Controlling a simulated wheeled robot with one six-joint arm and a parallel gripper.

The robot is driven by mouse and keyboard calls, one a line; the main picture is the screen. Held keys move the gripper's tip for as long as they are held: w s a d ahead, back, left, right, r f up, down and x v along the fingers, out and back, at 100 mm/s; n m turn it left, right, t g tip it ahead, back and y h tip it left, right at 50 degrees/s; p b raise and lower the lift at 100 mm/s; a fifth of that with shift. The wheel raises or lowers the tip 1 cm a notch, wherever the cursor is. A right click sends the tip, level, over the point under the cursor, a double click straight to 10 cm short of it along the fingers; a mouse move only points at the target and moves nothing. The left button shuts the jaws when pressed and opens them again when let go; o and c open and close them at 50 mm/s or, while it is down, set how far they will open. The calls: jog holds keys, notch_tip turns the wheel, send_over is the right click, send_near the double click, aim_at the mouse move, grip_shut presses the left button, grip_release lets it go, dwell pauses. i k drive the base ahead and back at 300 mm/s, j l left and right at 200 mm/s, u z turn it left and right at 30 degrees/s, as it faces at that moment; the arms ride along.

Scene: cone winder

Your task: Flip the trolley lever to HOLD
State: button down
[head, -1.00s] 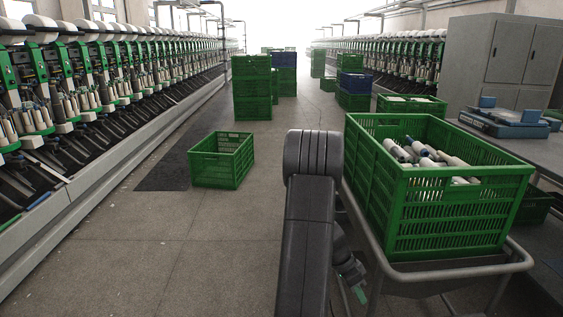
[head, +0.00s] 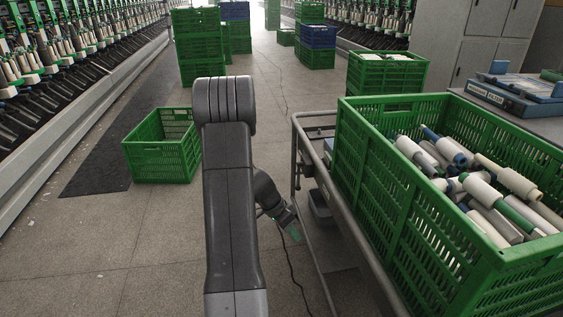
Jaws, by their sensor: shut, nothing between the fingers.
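The trolley (head: 352,247) has a grey tubular frame and stands at the right, bearing a large green crate (head: 400,222). I cannot make out the lever or any HOLD marking; small dark parts show at the trolley's left end, too small to tell. My arm rises in the middle and hides part of the floor. My gripper (head: 291,232) hangs low behind the arm, left of the trolley frame and apart from it. It looks small and partly greenish, and it is shut and empty.
The crate holds several yarn tubes (head: 480,190). An empty green crate (head: 160,152) stands on the floor at left. Stacked crates (head: 200,48) stand farther up the aisle. A blue scale (head: 515,95) sits on a table at right.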

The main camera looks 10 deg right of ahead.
aim_at(298, 188)
jog(key=i+z, duration=0.1)
jog(key=i, duration=0.75)
jog(key=i+j+z, duration=0.15)
jog(key=i, duration=0.65)
jog(key=j, duration=0.05)
